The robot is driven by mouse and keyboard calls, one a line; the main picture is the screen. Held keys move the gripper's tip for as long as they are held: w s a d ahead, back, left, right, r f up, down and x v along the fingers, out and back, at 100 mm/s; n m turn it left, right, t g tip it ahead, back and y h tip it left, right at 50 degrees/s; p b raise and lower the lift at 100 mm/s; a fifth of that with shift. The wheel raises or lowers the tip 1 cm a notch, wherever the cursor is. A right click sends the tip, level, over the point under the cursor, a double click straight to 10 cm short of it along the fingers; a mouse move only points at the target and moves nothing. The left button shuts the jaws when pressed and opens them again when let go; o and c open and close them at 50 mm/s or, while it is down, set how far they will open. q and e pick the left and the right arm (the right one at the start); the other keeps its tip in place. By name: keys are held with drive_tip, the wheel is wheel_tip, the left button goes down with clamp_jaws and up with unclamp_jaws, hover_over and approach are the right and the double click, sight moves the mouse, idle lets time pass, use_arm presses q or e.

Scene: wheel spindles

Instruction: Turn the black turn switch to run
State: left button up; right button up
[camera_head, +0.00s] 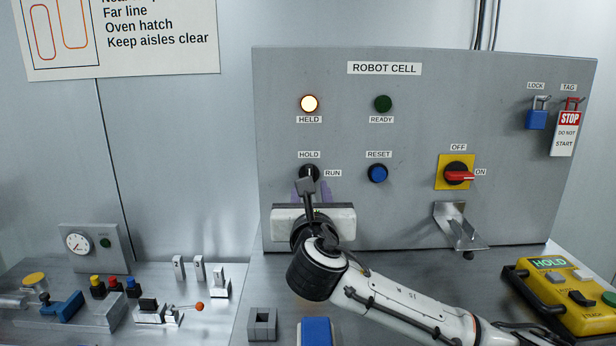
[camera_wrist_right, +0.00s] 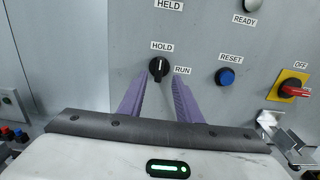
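The black turn switch (camera_head: 309,173) is on the grey ROBOT CELL panel, between the HOLD label above and the RUN label at right. In the right wrist view the switch (camera_wrist_right: 159,68) has its white mark upright, toward HOLD. My right gripper (camera_wrist_right: 161,77) is open, its purple fingers left and right of the switch and just below it. I cannot tell whether they touch it. In the head view my right gripper (camera_head: 312,192) is partly hidden by its own wrist. My left gripper is not in view.
The HELD lamp (camera_head: 309,104) is lit; the READY lamp (camera_head: 383,104) is dark. The blue RESET button (camera_head: 377,173) and red-handled OFF/ON switch (camera_head: 458,174) are to the right. A metal bracket (camera_head: 460,227) juts out below. A yellow pendant (camera_head: 565,300) lies at right.

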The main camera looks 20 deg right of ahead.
drive_tip(key=x, duration=0.6)
drive_tip(key=shift+w, duration=0.3)
drive_tip(key=shift+f, duration=0.1)
clamp_jaws()
